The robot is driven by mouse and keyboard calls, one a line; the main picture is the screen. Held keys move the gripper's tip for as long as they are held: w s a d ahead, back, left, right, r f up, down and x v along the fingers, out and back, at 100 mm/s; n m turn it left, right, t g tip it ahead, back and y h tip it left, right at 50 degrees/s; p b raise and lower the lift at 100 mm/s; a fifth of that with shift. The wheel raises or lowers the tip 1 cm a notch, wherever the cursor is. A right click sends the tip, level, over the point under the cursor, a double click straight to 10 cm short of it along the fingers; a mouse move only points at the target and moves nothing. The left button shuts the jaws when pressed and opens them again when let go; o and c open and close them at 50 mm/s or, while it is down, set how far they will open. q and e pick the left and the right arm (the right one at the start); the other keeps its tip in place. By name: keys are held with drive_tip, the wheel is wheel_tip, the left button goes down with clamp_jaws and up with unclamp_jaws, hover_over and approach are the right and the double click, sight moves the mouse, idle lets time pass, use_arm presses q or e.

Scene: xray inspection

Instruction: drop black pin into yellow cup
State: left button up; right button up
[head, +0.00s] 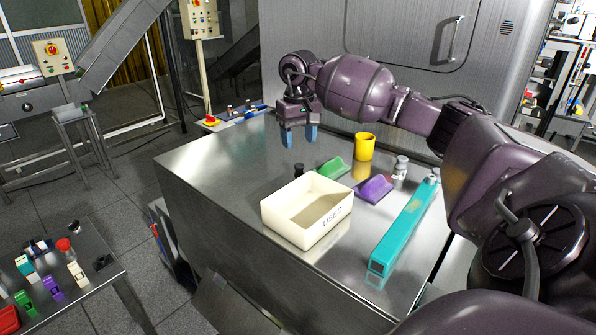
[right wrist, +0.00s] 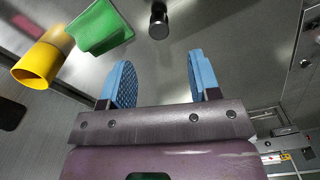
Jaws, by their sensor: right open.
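The black pin (head: 299,169) stands on the metal table behind the white bin. It also shows in the right wrist view (right wrist: 158,22), past the fingertips and centred between them. The yellow cup (head: 363,147) stands upright on the table to the right of my gripper, and it shows at the left of the right wrist view (right wrist: 40,66). My right gripper (head: 299,137) is open and empty, with blue fingers pointing down above the table near the pin. It is apart from both pin and cup. My left gripper is not in view.
A white bin (head: 290,226) marked "USED" stands at the table's front. A green block (head: 334,168), a purple block (head: 374,189), a small grey-white bottle (head: 400,168) and a long teal box (head: 403,226) stand nearby. The table's left part is clear.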

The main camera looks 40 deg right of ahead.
sight(299, 165)
drive_tip(key=shift+s+f, duration=0.1)
drive_tip(key=shift+f, duration=0.3)
wheel_tip(299, 165, down, 10)
drive_tip(key=shift+r, duration=0.1)
drive_tip(key=c, duration=1.1)
drive_tip(key=shift+o, duration=0.2)
drive_tip(key=shift+r, duration=0.1)
wheel_tip(299, 165, up, 20)
